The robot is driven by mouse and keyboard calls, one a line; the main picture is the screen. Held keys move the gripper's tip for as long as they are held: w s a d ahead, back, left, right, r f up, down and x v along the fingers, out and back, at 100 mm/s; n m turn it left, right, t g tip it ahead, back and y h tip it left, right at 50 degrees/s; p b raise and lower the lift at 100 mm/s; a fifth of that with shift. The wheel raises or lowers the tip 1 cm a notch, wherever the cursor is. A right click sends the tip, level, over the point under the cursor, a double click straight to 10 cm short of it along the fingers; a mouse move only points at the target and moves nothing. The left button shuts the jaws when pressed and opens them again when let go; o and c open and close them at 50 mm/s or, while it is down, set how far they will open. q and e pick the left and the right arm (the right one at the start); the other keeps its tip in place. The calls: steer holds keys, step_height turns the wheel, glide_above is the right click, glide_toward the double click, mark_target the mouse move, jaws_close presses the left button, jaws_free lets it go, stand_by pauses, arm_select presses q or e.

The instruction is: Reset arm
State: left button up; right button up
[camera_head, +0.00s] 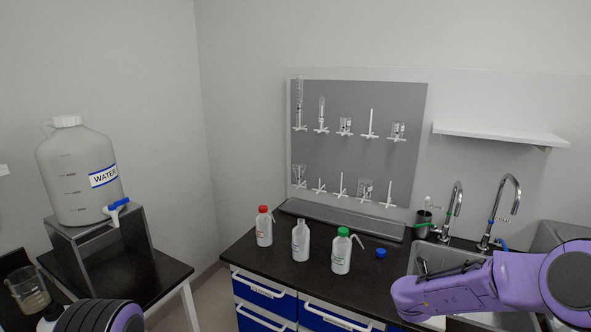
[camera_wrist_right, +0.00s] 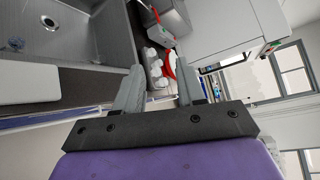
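My right arm (camera_head: 490,284) is purple and comes in from the right in the head view, bent in front of the sink. Its fingers are not clearly visible there. In the right wrist view my right gripper (camera_wrist_right: 160,76) has its two grey fingers apart, with nothing held between them. White bottle-like items show beyond the gap, in the background. A rounded black and purple part of my left arm (camera_head: 100,316) shows at the bottom left of the head view. My left gripper is out of view.
On the black counter stand a red-capped bottle (camera_head: 264,228), an uncapped bottle (camera_head: 300,241) and a green-capped bottle (camera_head: 341,252), beside a loose blue cap (camera_head: 380,253). A water carboy (camera_head: 78,175) stands on a stand at left; a beaker (camera_head: 28,291) sits near my left arm.

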steer(key=s+a+f+n+t+y+b, duration=0.2)
steer(key=s+a+f+n+y, duration=0.2)
steer(key=f+n, duration=0.65)
steer(key=s+a+f+n+t+y+b, duration=0.25)
steer(key=s+a+f+n, duration=0.25)
steer(key=f+n, duration=0.55)
arm_select(q)
step_height(320, 180, down, 10)
steer(key=b, duration=0.5)
steer(key=shift+w, duration=0.25)
arm_select(e)
steer(key=s+a+f+n+g+y, duration=0.1)
steer(key=s+f+n+g, duration=0.1)
steer(key=s+f, duration=0.4)
steer(key=s+a+f+n+g+y, duration=0.1)
steer(key=s+f+n, duration=0.3)
steer(key=s, duration=0.9)
steer(key=s+a+f+n+g+y, duration=0.1)
steer(key=s+f+n+g+y, duration=0.1)
steer(key=s+f, duration=0.6)
steer(key=shift+s+f+n+g+y, duration=0.25)
steer(key=shift+s+n+g+y, duration=0.2)
steer(key=shift+s+g, duration=0.2)
